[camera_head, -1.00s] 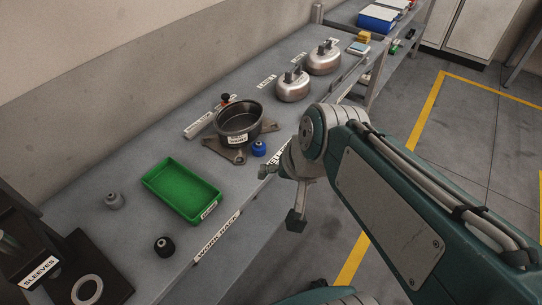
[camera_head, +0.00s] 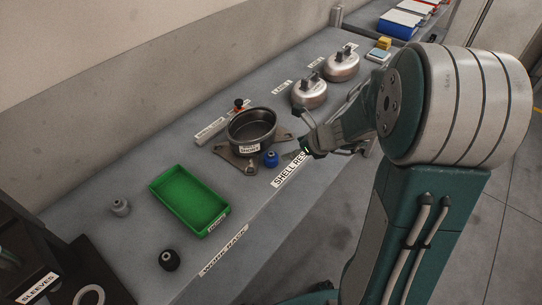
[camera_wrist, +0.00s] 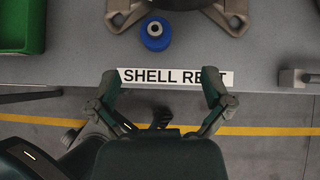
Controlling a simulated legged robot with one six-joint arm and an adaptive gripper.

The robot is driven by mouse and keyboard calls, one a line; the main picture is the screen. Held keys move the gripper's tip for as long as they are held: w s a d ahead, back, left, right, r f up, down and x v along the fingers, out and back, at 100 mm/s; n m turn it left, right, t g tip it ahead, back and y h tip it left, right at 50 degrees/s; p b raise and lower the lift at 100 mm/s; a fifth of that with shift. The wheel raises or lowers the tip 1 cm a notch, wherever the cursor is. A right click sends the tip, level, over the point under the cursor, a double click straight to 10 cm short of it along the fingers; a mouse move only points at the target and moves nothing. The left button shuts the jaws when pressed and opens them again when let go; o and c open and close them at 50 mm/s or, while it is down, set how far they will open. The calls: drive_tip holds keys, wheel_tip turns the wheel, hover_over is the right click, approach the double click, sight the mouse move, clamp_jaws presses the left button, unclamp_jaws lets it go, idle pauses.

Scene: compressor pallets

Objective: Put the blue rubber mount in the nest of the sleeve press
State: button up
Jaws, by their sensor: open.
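The blue rubber mount (camera_head: 270,159) stands on the bench just in front of the dark round shell, beside a foot of its base. In the wrist view the blue mount (camera_wrist: 156,33) shows its pale metal centre from above. My gripper (camera_wrist: 164,82) is open and empty, its fingers spread below the mount over the SHELL REST label at the bench edge. In the head view my gripper (camera_head: 298,152) is right of the mount, apart from it. The sleeve press (camera_head: 42,262) is at the lower left, partly cut off, with a pale ring (camera_head: 89,295) on its base; its nest is not clear.
A green tray (camera_head: 160,203) is on the bench between the press and the dark shell (camera_head: 250,128). A grey mount (camera_head: 121,207) and a black mount (camera_head: 169,260) stand near it. Two silver shells (camera_head: 309,93) are farther back. A grey block (camera_wrist: 300,78) is at right.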

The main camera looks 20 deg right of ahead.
sight(273, 157)
drive_tip(key=x, duration=0.5)
drive_tip(key=shift+s+a, duration=0.15)
drive_tip(key=shift+s, duration=0.05)
drive_tip(key=x, duration=0.4)
drive_tip(key=shift+s+f, duration=0.2)
drive_tip(key=shift+f, duration=0.15)
drive_tip(key=shift+w+a+f, duration=0.1)
drive_tip(key=shift+w+f, duration=0.15)
drive_tip(key=shift+f, duration=0.05)
